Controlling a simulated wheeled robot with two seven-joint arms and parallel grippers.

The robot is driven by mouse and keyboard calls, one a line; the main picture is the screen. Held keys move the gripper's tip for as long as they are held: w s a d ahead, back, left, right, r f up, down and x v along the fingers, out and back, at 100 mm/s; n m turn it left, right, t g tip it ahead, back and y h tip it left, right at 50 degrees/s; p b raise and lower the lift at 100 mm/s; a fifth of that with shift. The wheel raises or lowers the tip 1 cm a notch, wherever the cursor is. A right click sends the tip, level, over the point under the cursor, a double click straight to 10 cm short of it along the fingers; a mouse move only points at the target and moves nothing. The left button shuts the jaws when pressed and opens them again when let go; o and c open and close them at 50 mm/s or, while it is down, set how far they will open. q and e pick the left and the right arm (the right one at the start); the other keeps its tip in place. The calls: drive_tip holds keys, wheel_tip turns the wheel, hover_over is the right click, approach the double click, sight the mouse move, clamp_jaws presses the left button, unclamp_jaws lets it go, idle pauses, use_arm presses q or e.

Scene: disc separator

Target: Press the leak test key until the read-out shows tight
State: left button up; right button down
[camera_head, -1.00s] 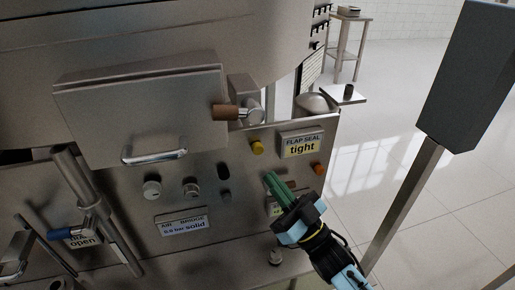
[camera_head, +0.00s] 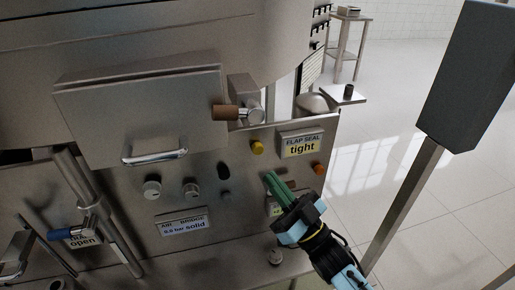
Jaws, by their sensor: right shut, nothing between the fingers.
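The read-out (camera_head: 302,144) labelled "FLAP SEAL" on the steel panel shows "tight". A yellow key (camera_head: 257,147) sits to its left and an orange key (camera_head: 318,169) below its right end; neither carries a label I can read. My right gripper (camera_head: 270,178) is shut and empty, its green fingers pointing at the panel below the read-out. The fingers and hand partly cover another labelled plate (camera_head: 273,209). I cannot tell whether the fingertips touch the panel. My left gripper is not in view.
A steel box with a handle (camera_head: 154,152) juts out at the upper left. Knobs (camera_head: 152,188) and an "AIR BRIDGE" plate reading "solid" (camera_head: 184,224) are on the panel. A dark box on a post (camera_head: 467,75) stands at right.

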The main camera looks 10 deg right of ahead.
idle(0.3)
